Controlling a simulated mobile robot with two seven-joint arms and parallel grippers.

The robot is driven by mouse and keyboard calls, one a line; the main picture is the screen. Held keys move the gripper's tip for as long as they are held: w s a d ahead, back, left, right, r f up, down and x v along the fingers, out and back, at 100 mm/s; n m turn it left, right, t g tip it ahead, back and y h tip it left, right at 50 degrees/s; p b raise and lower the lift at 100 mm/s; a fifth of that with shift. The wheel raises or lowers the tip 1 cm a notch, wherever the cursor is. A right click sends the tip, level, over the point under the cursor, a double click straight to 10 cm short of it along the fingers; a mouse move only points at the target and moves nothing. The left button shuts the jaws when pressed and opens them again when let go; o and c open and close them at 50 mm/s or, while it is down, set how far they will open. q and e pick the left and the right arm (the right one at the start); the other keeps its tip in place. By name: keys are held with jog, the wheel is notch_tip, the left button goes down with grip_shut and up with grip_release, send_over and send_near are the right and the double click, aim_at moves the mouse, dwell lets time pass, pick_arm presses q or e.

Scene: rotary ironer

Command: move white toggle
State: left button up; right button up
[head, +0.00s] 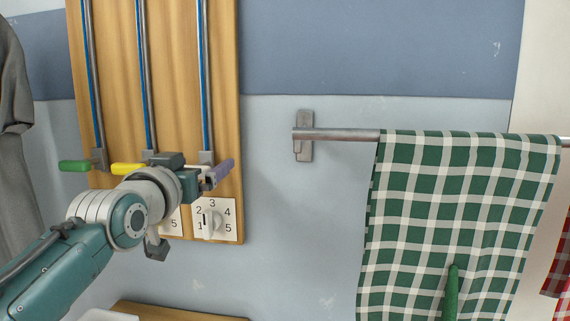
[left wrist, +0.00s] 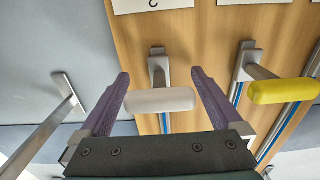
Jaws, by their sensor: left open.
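The white toggle (left wrist: 160,100) is a pale bar handle on a grey metal lever. In the head view my left gripper (head: 220,174) is at the rightmost rail of the wooden board and hides most of the white toggle (head: 202,167). The left gripper is open. A green tapered tip (head: 452,292) at the bottom of the head view looks like a finger of my right gripper; the rest is out of frame.
The wooden board (head: 175,60) carries blue-edged rails, a green toggle (head: 74,166) and a yellow toggle (head: 128,169). A numbered dial card (head: 228,232) sits below. A green checked cloth (head: 465,180) hangs on a wall bar (head: 340,135) to the right. Bare wall lies between.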

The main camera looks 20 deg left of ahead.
pick_arm(q)
jog(key=shift+c, duration=0.4)
grip_shut()
dwell(0.4)
